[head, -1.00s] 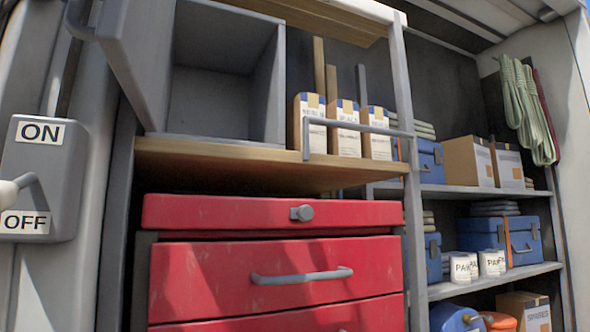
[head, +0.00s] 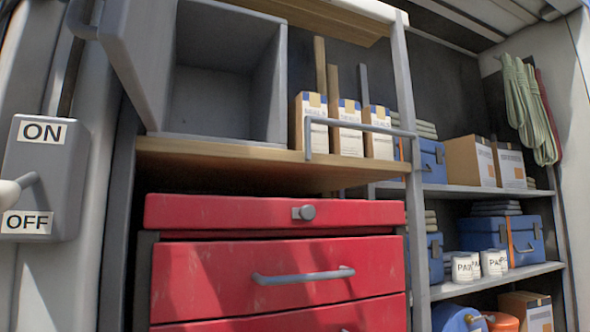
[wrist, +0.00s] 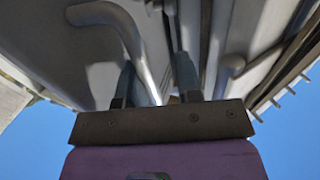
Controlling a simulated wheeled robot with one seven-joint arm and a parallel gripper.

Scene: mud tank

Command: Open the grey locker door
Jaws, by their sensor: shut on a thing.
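The grey locker (head: 281,85) stands on a wooden shelf at the upper left of the head view. Its front is open, and the inside looks empty. The grey locker door (head: 137,60) stands swung out at the locker's left side. Its bar handle (head: 78,22) is at the top left corner, partly cut off by the frame. In the wrist view, my gripper (wrist: 153,90) has its two fingers on either side of a curved grey bar (wrist: 122,25), which looks like the door handle. It is shut on this bar. The head view does not show my gripper.
A grey ON/OFF switch box (head: 45,180) is on the wall left of the locker. A red drawer cabinet (head: 275,255) stands below the wooden shelf (head: 250,157). Cartons (head: 345,128) stand right of the locker behind a grey rail (head: 360,125).

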